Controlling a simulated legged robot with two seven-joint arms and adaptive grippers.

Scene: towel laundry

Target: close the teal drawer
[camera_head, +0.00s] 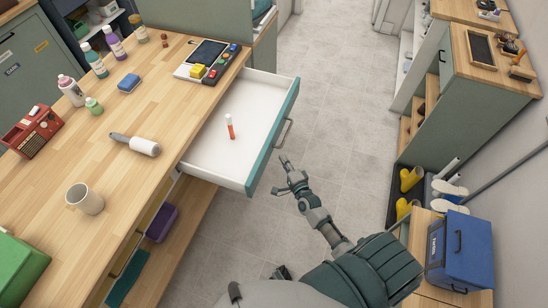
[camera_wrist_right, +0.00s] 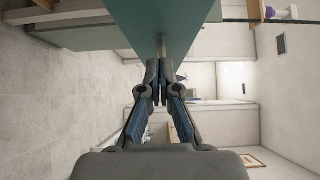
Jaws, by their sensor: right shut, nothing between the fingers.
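The teal drawer (camera_head: 272,138) stands pulled out from the wooden-topped counter, its white inside showing. A small white and orange-red tube (camera_head: 230,127) stands in it. The drawer's grey handle (camera_head: 285,132) is on the outer face of the teal front. My right gripper (camera_head: 283,163) is shut and empty, just outside the front and near the handle's lower end in the head view. In the right wrist view the teal front (camera_wrist_right: 175,25) fills the top middle, just beyond the shut fingertips (camera_wrist_right: 160,66). Whether they touch it I cannot tell. My left gripper is not in view.
Grey floor (camera_head: 335,120) is clear right of the drawer. A blue box (camera_head: 460,250) and shelves stand at the right.

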